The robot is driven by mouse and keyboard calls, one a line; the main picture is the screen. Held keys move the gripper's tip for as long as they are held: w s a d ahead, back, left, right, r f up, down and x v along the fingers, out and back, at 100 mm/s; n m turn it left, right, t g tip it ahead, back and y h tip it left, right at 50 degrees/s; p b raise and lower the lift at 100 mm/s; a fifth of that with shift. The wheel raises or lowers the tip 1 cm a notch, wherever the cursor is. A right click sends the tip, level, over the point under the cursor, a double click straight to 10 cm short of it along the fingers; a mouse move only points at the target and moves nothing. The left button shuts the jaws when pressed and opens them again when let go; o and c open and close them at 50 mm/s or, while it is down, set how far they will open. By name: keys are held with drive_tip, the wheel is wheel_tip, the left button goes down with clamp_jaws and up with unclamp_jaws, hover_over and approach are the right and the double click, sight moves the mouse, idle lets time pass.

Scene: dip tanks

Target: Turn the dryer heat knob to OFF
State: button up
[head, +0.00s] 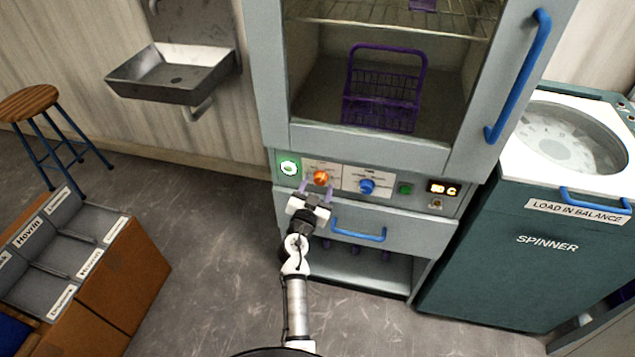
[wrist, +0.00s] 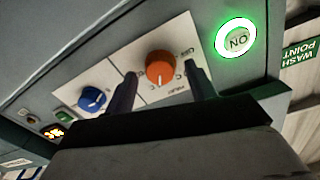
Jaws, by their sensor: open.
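The dryer's orange knob (head: 321,178) sits on the control panel (head: 345,178) below the dryer's window. In the wrist view the orange knob (wrist: 160,68) shows between my two fingers, with small labels around it that I cannot read. My gripper (head: 317,187) is open, with one finger on each side of the orange knob; contact cannot be told. A blue knob (head: 366,186) is to its right in the head view, and the blue knob (wrist: 92,99) is to its left in the wrist view. I cannot read which knob is labelled heat.
A green lit ON button (wrist: 237,39) is beside the orange knob. A display (head: 443,188) reads about 50 C. A blue drawer handle (head: 358,233) lies below the panel. The spinner (head: 545,240) stands to the right, a bin unit (head: 120,280) to the left. Floor between is clear.

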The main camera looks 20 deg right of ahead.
drive_tip(key=shift+w+d, duration=0.25)
drive_tip(key=shift+w, duration=0.1)
drive_tip(key=c, duration=1)
drive_tip(key=shift+o, duration=0.2)
